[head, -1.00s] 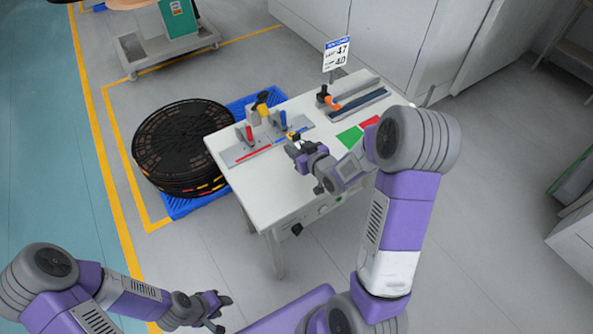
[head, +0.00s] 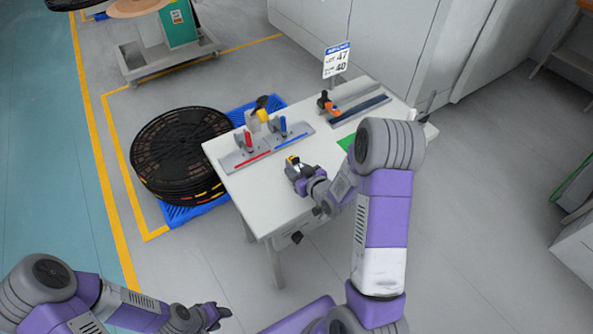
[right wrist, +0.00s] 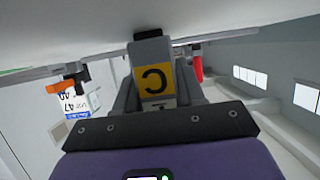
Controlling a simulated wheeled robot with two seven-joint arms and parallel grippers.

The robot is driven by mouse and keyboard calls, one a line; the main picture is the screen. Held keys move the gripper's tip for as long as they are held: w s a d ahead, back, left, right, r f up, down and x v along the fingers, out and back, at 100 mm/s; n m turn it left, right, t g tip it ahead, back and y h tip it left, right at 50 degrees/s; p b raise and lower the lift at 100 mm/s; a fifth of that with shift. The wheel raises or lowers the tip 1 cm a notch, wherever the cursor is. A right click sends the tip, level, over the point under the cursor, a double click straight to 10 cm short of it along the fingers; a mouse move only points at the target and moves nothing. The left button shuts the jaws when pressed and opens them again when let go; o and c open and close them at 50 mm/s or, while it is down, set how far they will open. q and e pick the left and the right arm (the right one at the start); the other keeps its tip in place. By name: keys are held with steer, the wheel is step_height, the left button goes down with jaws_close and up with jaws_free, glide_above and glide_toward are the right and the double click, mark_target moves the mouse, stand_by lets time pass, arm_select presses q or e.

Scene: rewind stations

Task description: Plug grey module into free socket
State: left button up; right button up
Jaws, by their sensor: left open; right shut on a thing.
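My right gripper (head: 291,164) is shut on the grey module, low over the front half of the white table (head: 232,186). In the right wrist view the grey module (right wrist: 151,50) stands between the two fingers (right wrist: 155,92), with a yellow label bearing a black C. I cannot make out a free socket in either view.
A grey plate with a red clamp (head: 249,141) and a blue clamp (head: 283,127) lies at the table's left rear. An orange-handled clamp (head: 331,108) and a sign (head: 336,60) stand behind. A green patch (head: 346,142) is partly hidden. Black reels (head: 180,150) stand left on a blue pallet.

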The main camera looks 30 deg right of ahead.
steer(key=o, duration=1.1)
steer(key=shift+o, duration=0.2)
